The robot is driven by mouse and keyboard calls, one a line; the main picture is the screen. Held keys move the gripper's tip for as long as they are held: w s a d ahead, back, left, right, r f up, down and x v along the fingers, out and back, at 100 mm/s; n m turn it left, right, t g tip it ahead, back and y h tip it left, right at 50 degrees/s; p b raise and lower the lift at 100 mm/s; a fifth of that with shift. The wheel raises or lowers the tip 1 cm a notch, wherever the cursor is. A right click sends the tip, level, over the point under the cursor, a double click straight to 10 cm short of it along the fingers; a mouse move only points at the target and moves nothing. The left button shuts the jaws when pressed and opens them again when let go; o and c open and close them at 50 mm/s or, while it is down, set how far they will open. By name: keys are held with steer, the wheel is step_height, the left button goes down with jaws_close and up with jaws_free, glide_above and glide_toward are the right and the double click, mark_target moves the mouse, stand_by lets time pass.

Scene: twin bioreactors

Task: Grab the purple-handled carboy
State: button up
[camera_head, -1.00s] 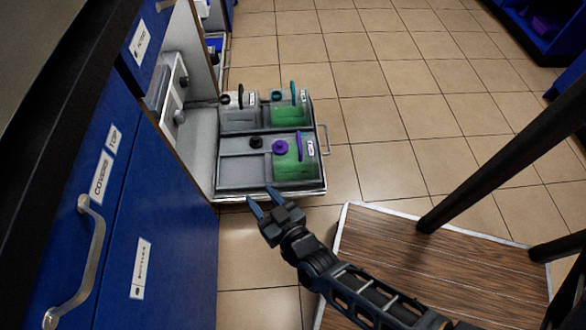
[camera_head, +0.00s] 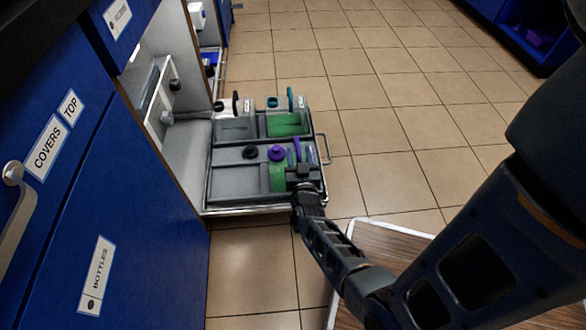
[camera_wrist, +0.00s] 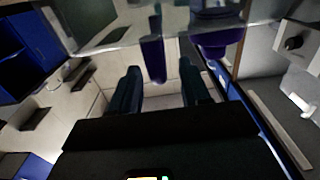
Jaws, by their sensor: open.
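The purple-handled carboy (camera_head: 277,180) stands in the front right of the pull-out drawer. It has a purple cap (camera_head: 277,153) and green contents. My gripper (camera_head: 302,160) is open over its right side and hides part of it. The purple handle (camera_head: 297,146) shows just beyond the fingers. In the wrist view, the handle (camera_wrist: 153,58) lies in the gap between the two open fingers of my gripper (camera_wrist: 160,70), nearer the left one, and the purple cap (camera_wrist: 213,45) is to the right. I cannot tell whether a finger touches the handle.
A teal-handled carboy (camera_head: 286,124) with green contents and a grey, dark-handled one (camera_head: 235,130) stand in the back row. A black cap (camera_head: 250,152) is left of the purple one. The drawer rim (camera_head: 250,211), blue cabinet (camera_head: 150,230) and wooden surface (camera_head: 385,240) border the space.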

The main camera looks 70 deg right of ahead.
mark_target(298, 145)
steer(key=x, duration=0.2)
steer(key=shift+w+d+f+b, duration=0.1)
steer(key=shift+d+f+b, duration=0.2)
steer(key=shift+d+b, duration=0.1)
steer(key=shift+w+d+r, duration=0.1)
steer(key=shift+w+d, duration=0.15)
steer(key=shift+d, duration=0.2)
steer(key=shift+c, duration=0.2)
jaws_close()
stand_by(0.4)
steer(key=shift+r, duration=0.15)
